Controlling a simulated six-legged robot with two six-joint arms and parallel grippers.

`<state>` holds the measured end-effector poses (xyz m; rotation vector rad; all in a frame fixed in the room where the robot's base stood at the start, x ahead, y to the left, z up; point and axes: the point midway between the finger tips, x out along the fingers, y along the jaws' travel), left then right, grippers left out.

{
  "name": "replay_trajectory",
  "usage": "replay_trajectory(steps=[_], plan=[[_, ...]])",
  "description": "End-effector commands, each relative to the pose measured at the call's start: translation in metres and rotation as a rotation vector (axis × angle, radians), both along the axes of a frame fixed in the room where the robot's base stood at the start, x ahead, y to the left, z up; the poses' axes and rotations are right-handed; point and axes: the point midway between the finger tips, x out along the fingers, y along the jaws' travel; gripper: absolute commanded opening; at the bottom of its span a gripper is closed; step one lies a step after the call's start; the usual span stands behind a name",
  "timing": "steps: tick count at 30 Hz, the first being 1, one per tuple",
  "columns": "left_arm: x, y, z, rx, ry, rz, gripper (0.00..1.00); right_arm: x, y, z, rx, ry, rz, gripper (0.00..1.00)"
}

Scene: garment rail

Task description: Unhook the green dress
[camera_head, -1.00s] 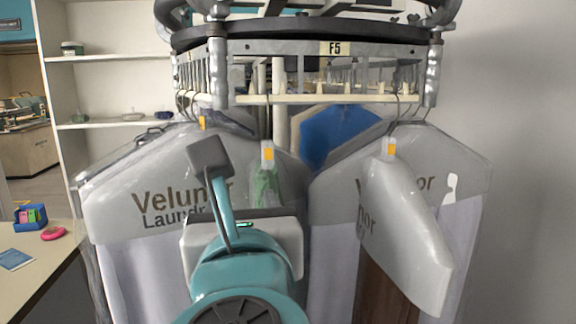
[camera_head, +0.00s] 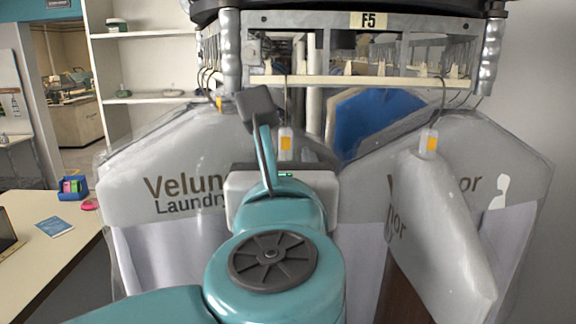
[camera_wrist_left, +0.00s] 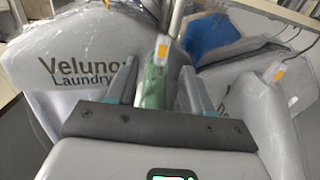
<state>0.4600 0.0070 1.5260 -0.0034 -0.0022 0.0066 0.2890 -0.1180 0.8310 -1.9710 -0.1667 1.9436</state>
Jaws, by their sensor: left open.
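The green dress (camera_wrist_left: 153,86) shows in the left wrist view as a narrow green strip in clear wrap, between my left gripper's two fingers. Its white and orange tag (camera_wrist_left: 162,48) is just above. My left gripper (camera_wrist_left: 157,70) is open, with one finger on each side of the strip; I cannot tell whether they touch it. In the head view the tag (camera_head: 286,142) hangs from a thin hook (camera_head: 286,103) on the rail (camera_head: 350,81). My left arm hides the green there. My right gripper is not in view.
Grey wrapped garments hang close on both sides, a left one (camera_head: 165,170) and a right one (camera_head: 445,215) with a tag. A blue garment (camera_head: 370,118) hangs behind. A table (camera_head: 30,215) with small items stands at the left, shelves (camera_head: 150,98) behind.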

Motion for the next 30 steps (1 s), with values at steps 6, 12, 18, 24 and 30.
replay_trajectory(steps=[6,12,18,24,30], plan=[[0.027,-0.001,0.000,0.002,0.001,0.001,0.51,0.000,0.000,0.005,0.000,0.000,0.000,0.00],[0.050,-0.002,0.000,0.001,0.002,0.002,0.51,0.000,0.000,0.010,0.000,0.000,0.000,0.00],[0.073,-0.004,-0.001,0.002,0.002,0.000,0.51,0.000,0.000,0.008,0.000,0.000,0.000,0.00],[0.091,-0.004,-0.001,0.001,0.001,0.000,0.51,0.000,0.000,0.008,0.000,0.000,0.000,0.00],[0.101,-0.004,-0.001,0.002,0.001,-0.001,0.51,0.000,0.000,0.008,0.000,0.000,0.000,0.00]])
